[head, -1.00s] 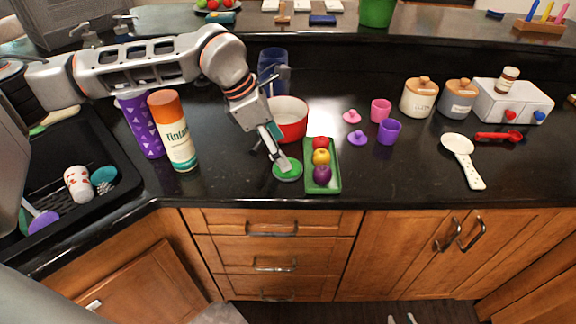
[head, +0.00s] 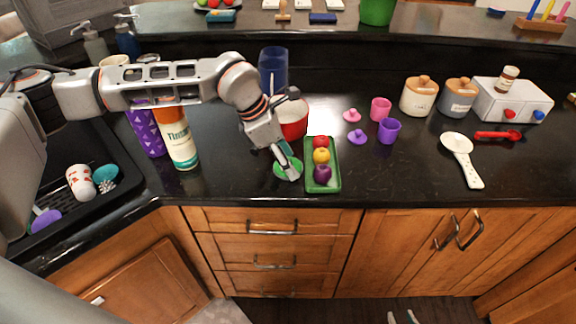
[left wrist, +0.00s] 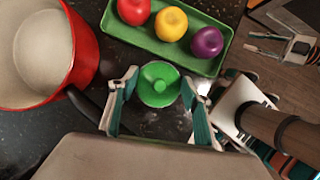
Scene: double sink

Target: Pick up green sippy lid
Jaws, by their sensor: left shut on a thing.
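The green sippy lid (head: 280,172) lies at the counter's front, just left of the green tray. It also shows in the left wrist view (left wrist: 158,84), round with a raised knob. My left gripper (head: 288,170) reaches down over it from the left, with its fingers (left wrist: 160,105) on either side of the lid, shut on it. In the head view the fingers hide part of the lid. My right gripper (head: 402,319) shows only its fingertips at the bottom edge; in the left wrist view (left wrist: 254,43) its fingers stand apart and empty, over the floor.
The green tray (head: 333,184) with red, yellow and purple fruit is close on the right. A spray can (head: 180,143) and purple tumbler (head: 148,132) stand left. Pink and purple cups and lids lie to the right.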

